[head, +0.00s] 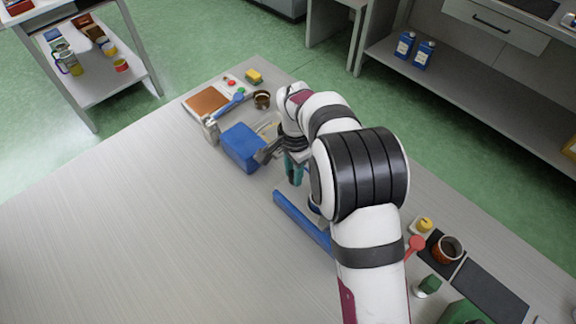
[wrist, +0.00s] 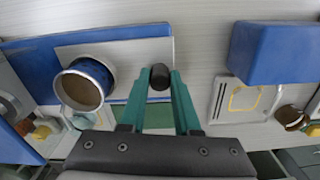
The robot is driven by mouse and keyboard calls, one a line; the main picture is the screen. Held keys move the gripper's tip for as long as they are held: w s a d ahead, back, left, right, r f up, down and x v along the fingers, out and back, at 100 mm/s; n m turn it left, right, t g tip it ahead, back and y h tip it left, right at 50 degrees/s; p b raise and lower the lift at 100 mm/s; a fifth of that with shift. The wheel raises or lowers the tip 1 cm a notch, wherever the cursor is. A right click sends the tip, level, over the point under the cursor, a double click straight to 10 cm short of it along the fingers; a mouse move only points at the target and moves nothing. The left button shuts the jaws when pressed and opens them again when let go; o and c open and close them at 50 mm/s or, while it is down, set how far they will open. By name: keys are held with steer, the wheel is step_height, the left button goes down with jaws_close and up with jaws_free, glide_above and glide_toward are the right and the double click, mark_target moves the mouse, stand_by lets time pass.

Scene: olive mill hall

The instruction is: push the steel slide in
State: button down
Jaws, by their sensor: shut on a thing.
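My gripper (head: 294,174) is over the middle of the table, its teal fingers pointing down. In the wrist view, its fingertips (wrist: 160,84) are shut on a dark round knob (wrist: 160,71). The knob stands at the right end of a flat light-grey plate, which looks like the steel slide (wrist: 125,50). The plate lies along a blue frame (wrist: 30,62), whose long blue side also shows in the head view (head: 302,222). A blue round cup-like part (wrist: 84,84) with a brown inside stands over the plate. My arm hides most of the frame in the head view.
A blue box (head: 243,146) stands just beyond my gripper; it also shows at right in the wrist view (wrist: 278,52). A board with a brown pad (head: 207,101), a dark cup (head: 262,99) and a yellow block (head: 254,76) lie behind. The table's left side is clear.

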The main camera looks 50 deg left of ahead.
steer(key=d, duration=0.9)
steer(key=shift+w+d, duration=0.1)
steer(key=shift+d, duration=0.2)
steer(key=c, duration=0.6)
jaws_free()
